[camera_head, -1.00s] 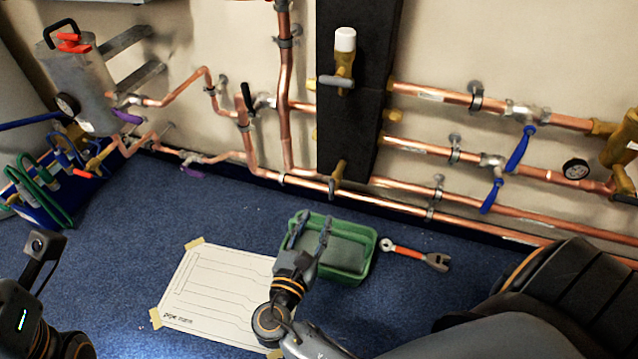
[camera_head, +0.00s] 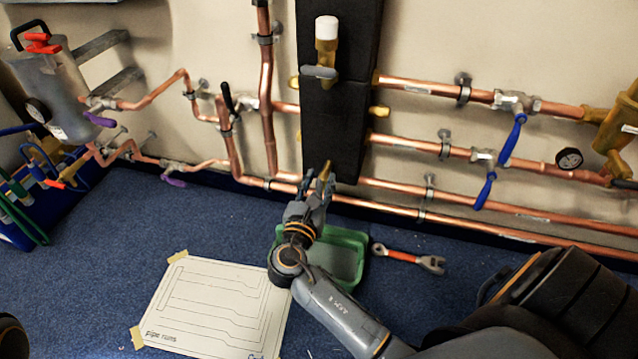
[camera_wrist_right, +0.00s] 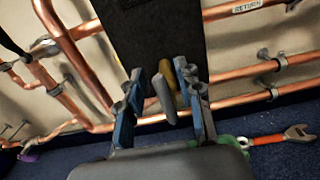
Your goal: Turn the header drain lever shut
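The header drain is a small brass valve (camera_head: 326,169) at the bottom of the black header (camera_head: 337,130). Its grey lever (camera_wrist_right: 163,97) shows in the right wrist view, slanting down beside the brass body (camera_wrist_right: 166,70). My right gripper (camera_head: 316,182) is raised to the drain and hides much of it in the head view. In the wrist view its two blue-grey fingers stand apart, with the lever between them and gaps visible. I see no clear grip on the lever.
A green tray (camera_head: 358,238) lies on the blue floor below the drain, partly behind my right arm. An orange-handled wrench (camera_head: 405,257) lies right of it. Copper pipes (camera_head: 385,187) run close behind. A taped paper sheet (camera_head: 215,305) lies left.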

